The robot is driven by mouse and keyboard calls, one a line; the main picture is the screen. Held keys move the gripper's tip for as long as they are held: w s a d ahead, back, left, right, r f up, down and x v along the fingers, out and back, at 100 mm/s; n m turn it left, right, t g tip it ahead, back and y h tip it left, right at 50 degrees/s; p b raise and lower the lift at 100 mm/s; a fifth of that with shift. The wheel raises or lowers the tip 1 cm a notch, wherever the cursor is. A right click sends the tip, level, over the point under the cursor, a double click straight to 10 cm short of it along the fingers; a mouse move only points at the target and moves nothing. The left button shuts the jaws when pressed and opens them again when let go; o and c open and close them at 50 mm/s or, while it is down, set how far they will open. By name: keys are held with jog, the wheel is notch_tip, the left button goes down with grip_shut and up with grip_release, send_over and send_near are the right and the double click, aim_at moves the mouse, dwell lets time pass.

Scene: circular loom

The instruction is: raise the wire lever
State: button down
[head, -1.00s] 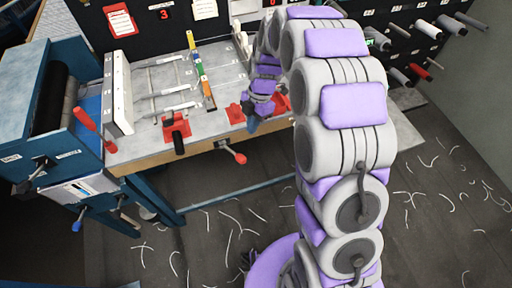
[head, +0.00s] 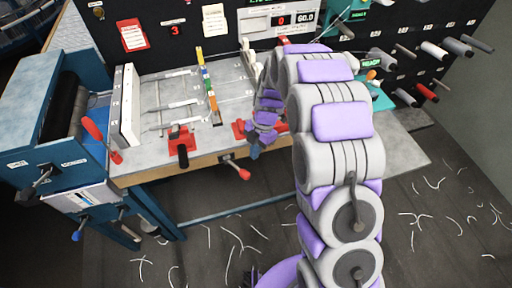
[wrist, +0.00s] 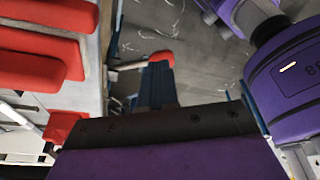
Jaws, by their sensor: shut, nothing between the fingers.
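I cannot tell for sure which lever is the wire lever. Red levers show along the bench's front: a red clamp with a black grip (head: 181,150), a red base (head: 240,129) partly behind my gripper, and a red-ended handle (head: 238,170) below the front edge. My gripper (head: 253,152) points down at the bench's front edge, just above and right of that handle. In the wrist view my gripper (wrist: 158,84) is shut and empty, with a red rounded end (wrist: 161,58) just past its tip. I cannot tell whether they touch. Large red parts (wrist: 38,55) fill the left.
A blue roller machine (head: 45,105) with another red lever (head: 98,138) stands at the left. The bench top (head: 165,85) carries a white block and rods. Spools (head: 430,48) stick out from the back panel at right. White scraps litter the open floor.

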aim_at(245, 175)
jog(key=x, duration=0.5)
jog(key=shift+s+a+f+b, duration=0.1)
jog(key=shift+s+f+b, duration=0.05)
jog(key=shift+f+b, duration=0.25)
jog(key=shift+s, duration=0.1)
jog(key=s+a+m, duration=0.1)
jog(key=m, duration=0.1)
jog(key=s+a+m+t+b, duration=0.1)
jog(key=s+m, duration=0.1)
jog(key=shift+y, duration=0.3)
jog(key=shift+s+a+m, duration=0.8)
jog(key=shift+a, duration=0.1)
jog(key=a+m+t, duration=0.1)
jog(key=a+m, duration=0.1)
jog(key=s+a+m+t, duration=0.1)
jog(key=a+m, duration=0.1)
jog(key=m, duration=0.1)
jog(key=shift+s+a+r, duration=0.1)
jog(key=shift+s+a, duration=0.05)
